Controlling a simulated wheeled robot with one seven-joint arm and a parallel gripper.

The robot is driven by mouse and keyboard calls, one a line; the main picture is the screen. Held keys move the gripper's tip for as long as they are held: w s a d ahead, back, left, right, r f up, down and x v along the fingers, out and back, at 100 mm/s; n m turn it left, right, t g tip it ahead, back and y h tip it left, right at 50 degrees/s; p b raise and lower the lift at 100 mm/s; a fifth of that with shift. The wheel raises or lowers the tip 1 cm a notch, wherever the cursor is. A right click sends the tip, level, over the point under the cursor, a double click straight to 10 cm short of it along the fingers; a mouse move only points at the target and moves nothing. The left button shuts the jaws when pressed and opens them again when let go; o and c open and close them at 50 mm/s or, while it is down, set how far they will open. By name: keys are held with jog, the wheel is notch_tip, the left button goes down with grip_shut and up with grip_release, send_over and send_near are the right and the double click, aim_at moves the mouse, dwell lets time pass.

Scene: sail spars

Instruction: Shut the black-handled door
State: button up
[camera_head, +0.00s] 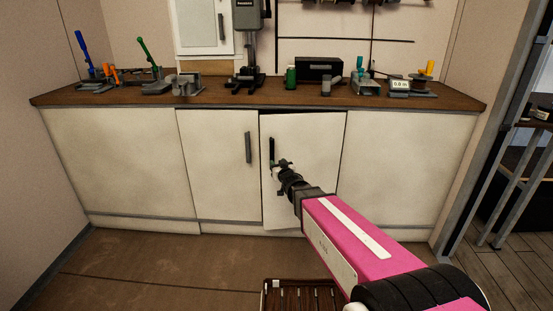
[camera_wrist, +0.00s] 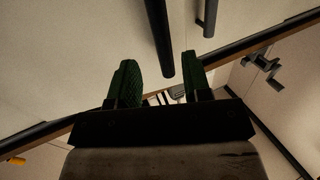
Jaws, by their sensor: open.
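The black-handled door (camera_head: 310,150) is a cream cabinet door under the worktop, standing slightly ajar with a dark gap along its top and left edges. Its upright black handle (camera_head: 271,148) is near its left edge. My gripper (camera_head: 281,164) is right in front of this door by the handle's lower end, partly covering the door. In the wrist view, my green-padded fingers (camera_wrist: 158,60) are open, and a black bar handle (camera_wrist: 158,35) lines up with the space between them. I cannot tell whether they touch it.
A closed cabinet door (camera_head: 215,160) with its own dark handle (camera_head: 248,147) adjoins on the left. Tools and a drill press (camera_head: 247,40) stand on the brown worktop (camera_head: 215,97). A slatted wooden crate (camera_head: 300,283) is on the floor in front. Floor at left is clear.

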aim_at(273, 156)
jog(key=x, duration=0.8)
jog(key=shift+r, duration=0.1)
jog(key=c, duration=0.7)
